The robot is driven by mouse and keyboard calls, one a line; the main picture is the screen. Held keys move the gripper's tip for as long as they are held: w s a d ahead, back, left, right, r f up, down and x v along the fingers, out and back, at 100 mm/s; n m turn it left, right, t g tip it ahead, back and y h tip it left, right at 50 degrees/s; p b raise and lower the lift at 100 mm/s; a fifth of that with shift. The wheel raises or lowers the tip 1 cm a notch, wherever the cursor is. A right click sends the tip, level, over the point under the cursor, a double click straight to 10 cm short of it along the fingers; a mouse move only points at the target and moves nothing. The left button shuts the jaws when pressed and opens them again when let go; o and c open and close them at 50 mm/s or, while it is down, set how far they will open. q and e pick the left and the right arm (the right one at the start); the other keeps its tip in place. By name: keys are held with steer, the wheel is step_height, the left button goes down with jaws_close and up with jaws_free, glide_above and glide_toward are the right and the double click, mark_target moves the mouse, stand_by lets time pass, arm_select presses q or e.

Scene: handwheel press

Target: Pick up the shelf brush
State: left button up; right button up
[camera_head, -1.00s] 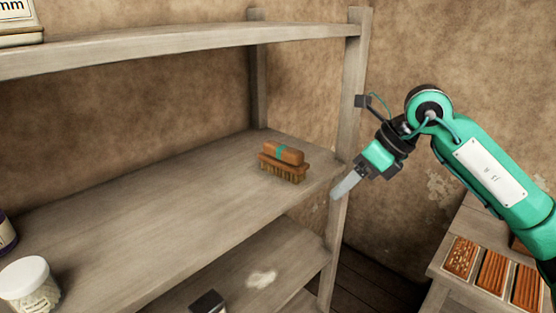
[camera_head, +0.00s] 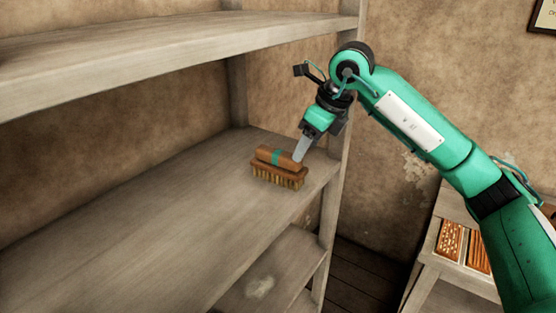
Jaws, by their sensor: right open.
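The shelf brush (camera_head: 279,168) sits on the middle shelf near its right end. It has a brown wooden body with a green band around it and tan bristles facing down. My right gripper (camera_head: 301,150) is open and empty, pointing down just at the brush's right end. From this view I cannot tell whether the fingers touch the brush. Only one pale finger shows clearly. My left gripper is not in view.
The wooden middle shelf (camera_head: 140,225) is bare left of the brush. An upper shelf (camera_head: 150,42) runs above it, and a right post (camera_head: 345,110) stands close behind my right gripper. A side table with brown trays (camera_head: 449,240) stands at the right.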

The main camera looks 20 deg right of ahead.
mark_target(279, 152)
steer(key=w+a+p, duration=0.1)
steer(key=w+a, duration=0.2)
steer(key=w, duration=0.1)
steer(key=shift+w+a+p, duration=0.1)
steer(key=shift+a+p, duration=0.25)
steer(key=shift+a, duration=0.05)
steer(key=shift+w+a+f+p, duration=0.1)
steer(key=shift+w+f+p, duration=0.05)
steer(key=shift+f+p, duration=0.2)
steer(key=p+x, duration=0.1)
steer(key=x, duration=0.2)
steer(key=shift+w+a+f, duration=0.1)
steer(key=shift+w+f, duration=0.05)
steer(key=shift+f, duration=0.5)
steer(key=shift+f, duration=0.25)
steer(key=c, duration=0.8)
